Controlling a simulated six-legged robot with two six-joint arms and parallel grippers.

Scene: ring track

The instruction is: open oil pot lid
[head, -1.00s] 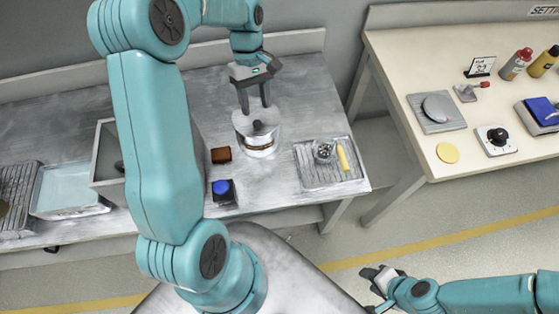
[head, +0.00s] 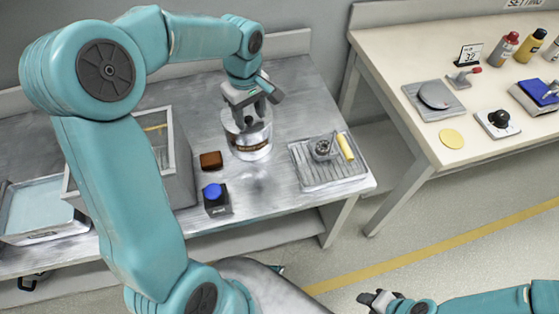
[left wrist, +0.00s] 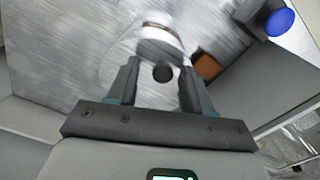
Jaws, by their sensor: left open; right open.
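The oil pot (head: 250,153) is a round silver pot with a brownish band, on the metal bench; its lid (head: 229,123) is on it. My left gripper (head: 251,118) is open, pointing down at the lid, its fingers on either side of the dark knob. In the left wrist view the round black knob (left wrist: 162,72) lies between the two spread fingertips (left wrist: 158,78), with gaps on both sides. The pot's side (left wrist: 160,38) shows beyond it. My right gripper (head: 379,299) is open and empty at the bottom, away from the bench.
A brown block (head: 211,161) and a blue-topped button box (head: 216,201) stand left of the pot. A ribbed tray (head: 325,178) with a small metal item and a yellow stick is to its right. A grey open box (head: 176,170) is further left. A second table (head: 440,90) stands right.

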